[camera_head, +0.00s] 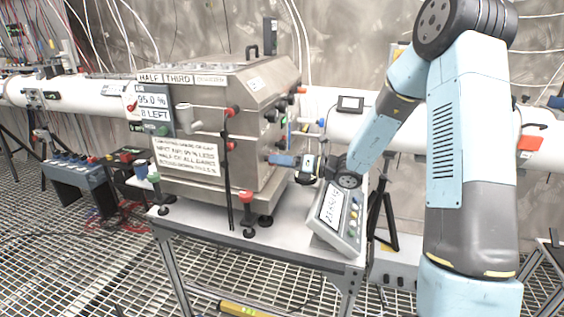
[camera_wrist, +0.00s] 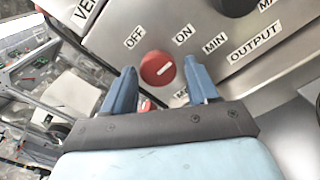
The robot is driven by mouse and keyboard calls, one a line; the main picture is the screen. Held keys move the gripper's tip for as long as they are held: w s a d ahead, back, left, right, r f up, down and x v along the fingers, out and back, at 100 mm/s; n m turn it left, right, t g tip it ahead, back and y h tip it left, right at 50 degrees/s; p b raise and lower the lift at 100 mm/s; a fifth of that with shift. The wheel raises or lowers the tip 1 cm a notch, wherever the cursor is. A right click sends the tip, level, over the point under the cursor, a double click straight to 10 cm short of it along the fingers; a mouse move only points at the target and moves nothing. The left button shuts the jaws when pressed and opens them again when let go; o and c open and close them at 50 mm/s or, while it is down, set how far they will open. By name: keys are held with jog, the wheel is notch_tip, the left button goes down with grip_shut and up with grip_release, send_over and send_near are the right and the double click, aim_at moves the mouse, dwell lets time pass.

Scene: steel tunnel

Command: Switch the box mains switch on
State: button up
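The box (camera_head: 215,100) is a large metal housing on a table. Its mains switch (camera_wrist: 157,68) shows in the wrist view as a round red knob with a short white line. OFF is printed at its upper left and ON at its upper right; a label below it is partly hidden. The knob's exact setting is hard to tell. My gripper (camera_wrist: 163,76) is open, with one blue finger on each side of the knob; contact cannot be told. In the head view my gripper (camera_head: 282,160) reaches the box's right side, and the switch is not clearly visible there.
A grey console (camera_head: 338,216) with a display and buttons stands on the table (camera_head: 290,238) below my wrist. MIN and OUTPUT labels and a dark knob (camera_wrist: 235,5) are on the panel near the switch. A white pipe (camera_head: 385,115) runs behind the box.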

jog(key=shift+o, duration=0.8)
jog(key=shift+r, duration=0.1)
jog(key=v, duration=1.3)
jog(key=shift+d, duration=0.35)
jog(key=s+a+r+n+g+h, duration=0.2)
jog(key=s+r+n+g+h, duration=0.15)
jog(key=s+n, duration=0.45)
jog(key=s+a+r+n+g+h, duration=0.2)
jog(key=s+r+n+g+h, duration=0.15)
jog(key=s+n, duration=0.45)
jog(key=s+d+r+n+t+h, duration=0.6)
jog(key=s+d+r+n+h, duration=0.2)
jog(key=s+n, duration=0.5)
jog(key=d+h, duration=0.2)
jog(key=d, duration=0.1)
jog(key=shift+s, duration=0.15)
